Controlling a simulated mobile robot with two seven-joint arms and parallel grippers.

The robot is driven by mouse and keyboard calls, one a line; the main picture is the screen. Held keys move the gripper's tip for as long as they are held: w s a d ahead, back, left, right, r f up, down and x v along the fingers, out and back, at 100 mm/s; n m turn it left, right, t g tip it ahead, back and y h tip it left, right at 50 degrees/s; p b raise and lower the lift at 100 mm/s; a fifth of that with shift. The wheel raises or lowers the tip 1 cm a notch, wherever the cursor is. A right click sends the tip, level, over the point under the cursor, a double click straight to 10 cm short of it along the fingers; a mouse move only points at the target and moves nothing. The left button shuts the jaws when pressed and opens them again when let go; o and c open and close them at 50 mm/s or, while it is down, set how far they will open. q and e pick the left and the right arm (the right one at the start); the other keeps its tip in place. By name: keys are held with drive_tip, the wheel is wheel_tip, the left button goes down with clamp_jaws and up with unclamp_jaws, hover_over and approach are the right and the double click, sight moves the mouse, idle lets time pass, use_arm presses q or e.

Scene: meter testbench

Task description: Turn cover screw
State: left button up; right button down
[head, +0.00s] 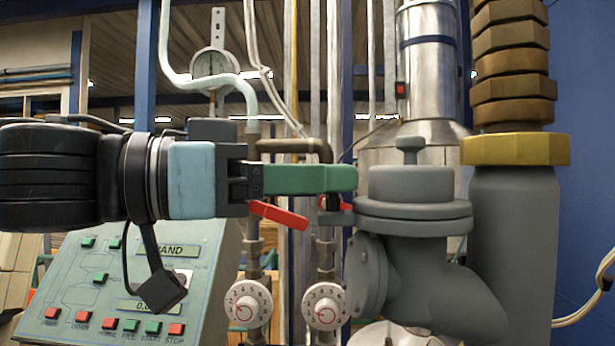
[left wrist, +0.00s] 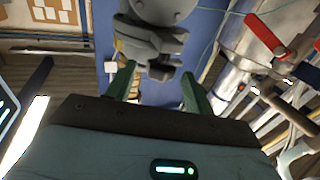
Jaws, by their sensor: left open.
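The cover screw (head: 409,150) is a small grey knob with a wider head, upright on top of a round grey cover (head: 413,215) on a grey valve body (head: 440,290). My left gripper (head: 355,178) comes in level from the left. Its green fingers are open and stop just left of the cover, a little lower than the screw head. In the left wrist view the open fingers (left wrist: 158,70) are set apart, with the grey screw (left wrist: 163,73) and the cover (left wrist: 150,42) in line with the gap between them. The fingers appear apart from the screw. My right gripper is out of view.
Red valve handles (head: 278,214) and dial knobs (head: 248,303) are below the gripper. A control panel (head: 205,262) stands at lower left. A thick grey pipe with a brass collar (head: 515,150) rises close to the right of the cover. A metal cylinder (head: 430,90) stands behind.

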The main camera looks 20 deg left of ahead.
use_arm(q)
drive_tip(key=c, duration=0.8)
drive_tip(key=shift+c, duration=0.9)
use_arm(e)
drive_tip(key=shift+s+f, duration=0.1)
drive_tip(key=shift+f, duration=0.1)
